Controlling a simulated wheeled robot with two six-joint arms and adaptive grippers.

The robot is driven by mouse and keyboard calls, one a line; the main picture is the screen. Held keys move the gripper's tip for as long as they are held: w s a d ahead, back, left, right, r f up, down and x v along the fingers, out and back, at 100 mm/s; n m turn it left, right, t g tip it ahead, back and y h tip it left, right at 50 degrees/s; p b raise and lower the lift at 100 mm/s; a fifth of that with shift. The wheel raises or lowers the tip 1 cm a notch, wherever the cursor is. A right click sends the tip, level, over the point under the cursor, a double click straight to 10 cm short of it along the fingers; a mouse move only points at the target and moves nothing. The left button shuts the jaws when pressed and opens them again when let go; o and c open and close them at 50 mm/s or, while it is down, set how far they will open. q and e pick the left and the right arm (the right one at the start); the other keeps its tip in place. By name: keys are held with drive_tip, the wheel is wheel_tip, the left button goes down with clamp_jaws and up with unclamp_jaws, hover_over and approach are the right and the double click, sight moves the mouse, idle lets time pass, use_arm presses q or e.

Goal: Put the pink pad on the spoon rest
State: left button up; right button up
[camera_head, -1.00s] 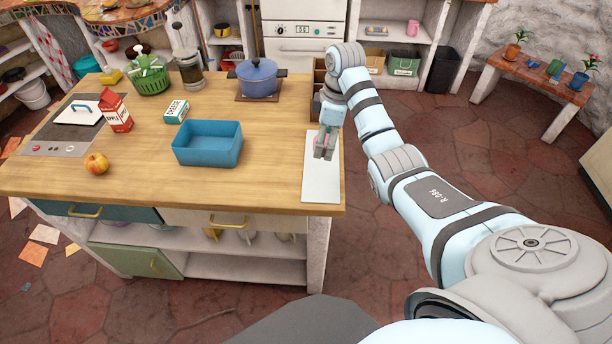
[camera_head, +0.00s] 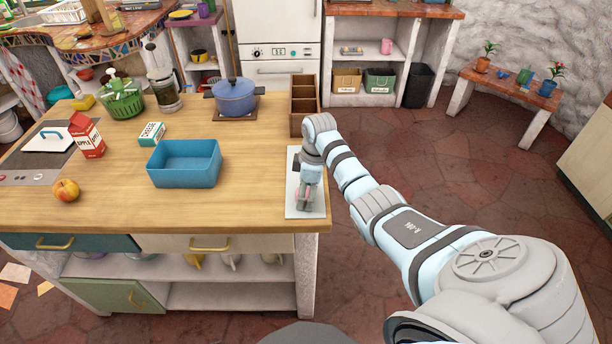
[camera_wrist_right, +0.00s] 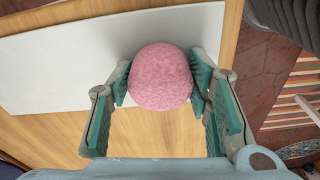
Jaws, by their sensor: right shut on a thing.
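The pink pad (camera_wrist_right: 162,78) is a rounded, rough-surfaced pink piece between the two green-padded fingers of my right gripper (camera_wrist_right: 162,88). The fingers are shut on its sides. In the head view the right gripper (camera_head: 305,200) points down over the near part of a white flat board (camera_head: 292,208) at the counter's right end. The board also shows behind the pad in the wrist view (camera_wrist_right: 60,60). I cannot tell whether the pad touches the board. No other thing that I can clearly name as the spoon rest shows. My left gripper is not in view.
A blue bin (camera_head: 185,178) stands left of the board. A brown divided box (camera_head: 303,105) stands just behind it. Wood between bin and board is clear.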

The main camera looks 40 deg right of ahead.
drive_tip(key=shift+r, duration=0.15)
drive_tip(key=shift+f, duration=0.2)
drive_tip(key=o, duration=1.2)
drive_tip(key=shift+w, duration=0.1)
drive_tip(key=shift+r, duration=0.1)
wheel_tip(320, 180, up, 12)
drive_tip(key=s+d+p, duration=0.1)
drive_tip(key=p, duration=0.1)
